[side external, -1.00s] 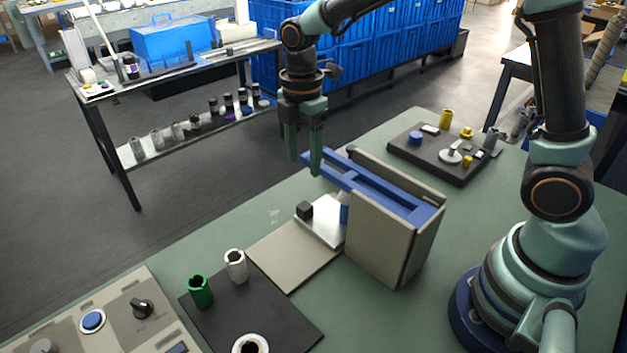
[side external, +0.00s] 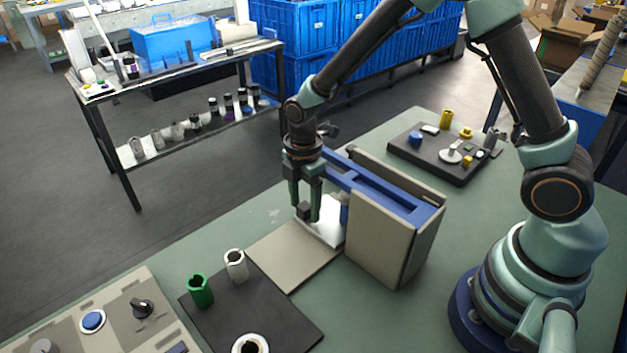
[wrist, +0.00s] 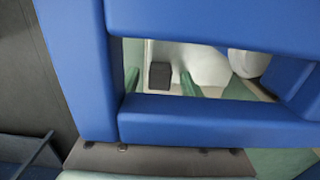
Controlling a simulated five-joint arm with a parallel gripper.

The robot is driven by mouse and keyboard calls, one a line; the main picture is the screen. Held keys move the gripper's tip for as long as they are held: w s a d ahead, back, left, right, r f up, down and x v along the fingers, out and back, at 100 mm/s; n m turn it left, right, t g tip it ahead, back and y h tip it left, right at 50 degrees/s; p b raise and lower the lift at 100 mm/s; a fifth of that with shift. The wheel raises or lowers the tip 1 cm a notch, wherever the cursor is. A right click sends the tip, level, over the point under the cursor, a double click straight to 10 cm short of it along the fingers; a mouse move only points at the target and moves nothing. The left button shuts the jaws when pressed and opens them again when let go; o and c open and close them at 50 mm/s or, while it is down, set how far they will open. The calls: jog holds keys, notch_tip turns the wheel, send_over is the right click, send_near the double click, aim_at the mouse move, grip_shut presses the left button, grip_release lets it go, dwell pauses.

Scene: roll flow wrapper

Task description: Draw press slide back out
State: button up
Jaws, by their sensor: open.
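The press is a grey housing (side external: 378,240) with a blue top frame (side external: 385,192), standing on the green table. Its slide is a silver plate (side external: 326,232) low at the housing's left side, with a small black block (side external: 303,210) as its handle. My gripper (side external: 306,212) points down at the handle, its fingers open around the block. In the wrist view, the black block (wrist: 160,76) shows through the opening of the blue frame (wrist: 195,120), between my green fingers (wrist: 159,84). A gap shows on its right; contact cannot be told.
A flat beige plate (side external: 290,258) lies in front of the slide. A black mat (side external: 285,315) holds a green cup (side external: 200,291) and white cups. A dark tray of small parts (side external: 440,160) is behind the press. A control panel (side external: 75,330) is at lower left.

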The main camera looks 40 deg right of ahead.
grip_shut()
dwell(1.4)
